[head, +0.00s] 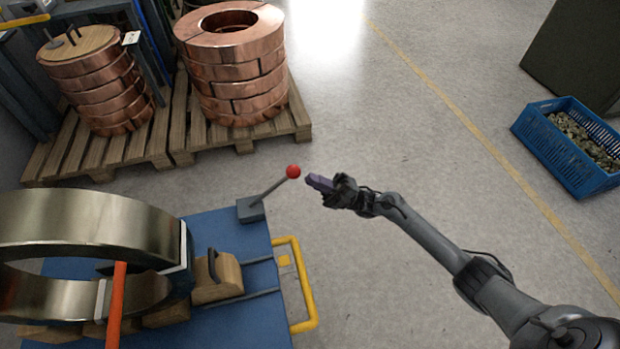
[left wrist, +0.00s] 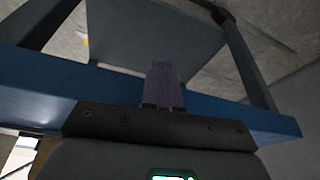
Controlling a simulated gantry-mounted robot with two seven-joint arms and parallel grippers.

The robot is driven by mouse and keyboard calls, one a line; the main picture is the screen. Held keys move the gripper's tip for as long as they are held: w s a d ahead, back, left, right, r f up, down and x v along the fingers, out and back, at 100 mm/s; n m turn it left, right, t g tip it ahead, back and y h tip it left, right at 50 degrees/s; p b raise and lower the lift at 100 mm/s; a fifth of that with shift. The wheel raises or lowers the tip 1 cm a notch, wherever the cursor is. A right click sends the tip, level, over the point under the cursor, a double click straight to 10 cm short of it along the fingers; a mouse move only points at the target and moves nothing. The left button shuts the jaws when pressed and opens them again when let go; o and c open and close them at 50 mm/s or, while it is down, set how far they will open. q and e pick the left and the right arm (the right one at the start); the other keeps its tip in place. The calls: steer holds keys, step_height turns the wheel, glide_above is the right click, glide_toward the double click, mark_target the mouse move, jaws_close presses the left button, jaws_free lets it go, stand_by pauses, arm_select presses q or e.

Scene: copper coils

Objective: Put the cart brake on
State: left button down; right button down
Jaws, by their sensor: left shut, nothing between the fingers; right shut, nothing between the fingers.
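The cart (head: 225,235) is blue and stands at the lower left of the head view. Its brake lever is a grey rod with a red knob (head: 293,171), rising from a grey block (head: 250,209) at the cart's far right corner and leaning right. My right gripper (head: 318,183) is shut and empty, just right of the knob, with a small gap seeming to lie between them. My left gripper (left wrist: 164,84) is shut and empty in the left wrist view, before a blue beam (left wrist: 60,93); it is not visible in the head view.
A large metal coil (head: 90,225) stands on the cart beside wooden blocks (head: 217,277) and an orange bar (head: 117,305). A yellow handle (head: 308,290) juts from the cart's right side. Copper coils (head: 235,65) sit on pallets behind. A blue crate (head: 565,160) stands right; floor between is clear.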

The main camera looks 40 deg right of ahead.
arm_select(q)
steer(key=shift+a+f, duration=0.15)
steer(key=shift+f, duration=0.05)
arm_select(e)
steer(key=shift+x, duration=1.1)
arm_select(q)
steer(key=shift+r, duration=0.1)
